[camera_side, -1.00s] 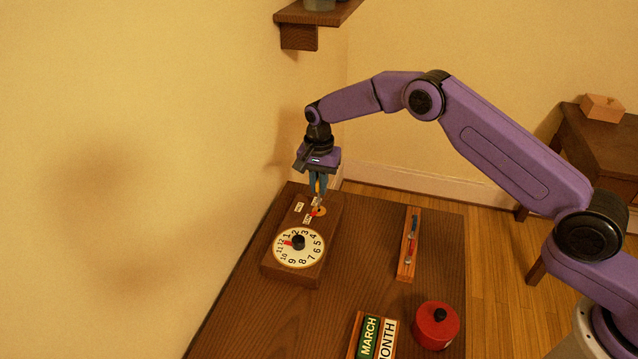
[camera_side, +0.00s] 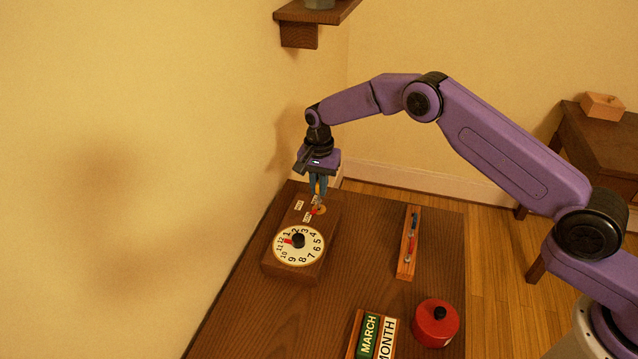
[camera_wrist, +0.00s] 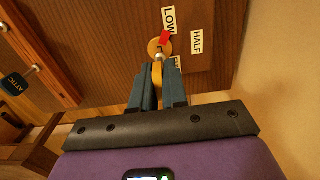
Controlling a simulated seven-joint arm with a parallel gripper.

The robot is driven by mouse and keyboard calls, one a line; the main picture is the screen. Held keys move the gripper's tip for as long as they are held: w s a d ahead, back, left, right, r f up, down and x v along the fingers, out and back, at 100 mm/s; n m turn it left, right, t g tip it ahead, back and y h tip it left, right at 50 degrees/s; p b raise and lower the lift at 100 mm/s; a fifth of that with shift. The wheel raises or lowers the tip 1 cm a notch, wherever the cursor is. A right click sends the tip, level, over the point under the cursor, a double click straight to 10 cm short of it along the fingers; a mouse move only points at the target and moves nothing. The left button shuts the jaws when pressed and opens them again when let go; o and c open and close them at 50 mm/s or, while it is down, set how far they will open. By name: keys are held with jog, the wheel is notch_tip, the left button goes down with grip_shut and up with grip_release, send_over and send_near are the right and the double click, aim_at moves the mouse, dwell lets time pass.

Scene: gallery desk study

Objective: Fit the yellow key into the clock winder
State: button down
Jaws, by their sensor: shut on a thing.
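My gripper (camera_side: 318,193) points down above the far end of the wooden clock (camera_side: 272,268). Its blue fingers are shut on the yellow key (camera_wrist: 157,82), which shows between them in the wrist view. The clock winder (camera_side: 321,210) is a round brass disc with a red pointer; in the wrist view the winder (camera_wrist: 153,48) lies just beyond the fingertips. The key's silvery tip is at the winder's edge in that view. I cannot tell whether it is inside. Labels LOW (camera_wrist: 169,20) and HALF (camera_wrist: 196,42) flank the winder; a third is partly hidden by the gripper.
The clock dial (camera_side: 312,257) has a black knob. A wooden rack (camera_side: 403,268) with small keys, a red lidded pot (camera_side: 450,322) and a MARCH/MONTH block set (camera_side: 367,338) stand on the desk. The wall is close on the left. The desk between clock and rack is clear.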

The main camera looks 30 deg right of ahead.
jog(key=shift+f, duration=1.15)
dwell(0.4)
jog(key=c, duration=0.6)
grip_release()
jog(key=shift+r, duration=0.1)
jog(key=shift+r, duration=3.85)
